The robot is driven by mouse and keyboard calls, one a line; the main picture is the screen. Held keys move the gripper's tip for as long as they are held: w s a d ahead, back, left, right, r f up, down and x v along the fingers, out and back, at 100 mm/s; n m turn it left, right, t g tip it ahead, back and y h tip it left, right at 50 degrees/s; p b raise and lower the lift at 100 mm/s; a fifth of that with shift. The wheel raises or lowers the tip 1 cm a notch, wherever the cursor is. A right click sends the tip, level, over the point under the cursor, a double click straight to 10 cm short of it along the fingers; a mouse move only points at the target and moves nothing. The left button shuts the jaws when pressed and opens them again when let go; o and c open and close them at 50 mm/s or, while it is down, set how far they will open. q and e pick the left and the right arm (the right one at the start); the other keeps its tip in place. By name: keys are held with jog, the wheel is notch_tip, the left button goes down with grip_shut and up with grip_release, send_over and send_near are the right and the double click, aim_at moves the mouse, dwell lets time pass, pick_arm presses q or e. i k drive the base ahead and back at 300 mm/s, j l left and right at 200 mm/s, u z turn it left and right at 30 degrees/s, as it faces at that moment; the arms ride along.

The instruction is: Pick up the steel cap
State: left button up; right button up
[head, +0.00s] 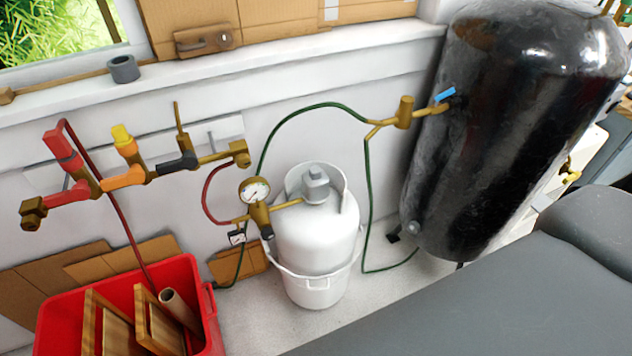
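A short dark grey cylinder (123,69) with an open round top stands on the windowsill at the upper left. It looks like the steel cap, though I cannot tell this for sure. A grey metal fitting (315,184) sits on top of the white gas bottle (318,240) in the middle, with a brass pipe joined to its left side. Neither of my grippers shows in the head view.
The windowsill (290,62) runs along the back. Brass pipework (215,157) with coloured valves and a gauge (255,190) juts out at the left. A large black tank (500,130) stands at the right. A red bin (212,325) with wooden pieces stands at the lower left.

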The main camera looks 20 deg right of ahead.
aim_at(315, 182)
jog(key=i+j, duration=0.2)
jog(key=j, duration=0.15)
jog(key=i+j, duration=0.25)
jog(key=i+j+z, duration=0.1)
jog(key=j+z, duration=0.25)
jog(key=l+z, duration=0.15)
jog(key=z, duration=1.75)
jog(key=i+l, duration=0.1)
jog(key=i, duration=0.1)
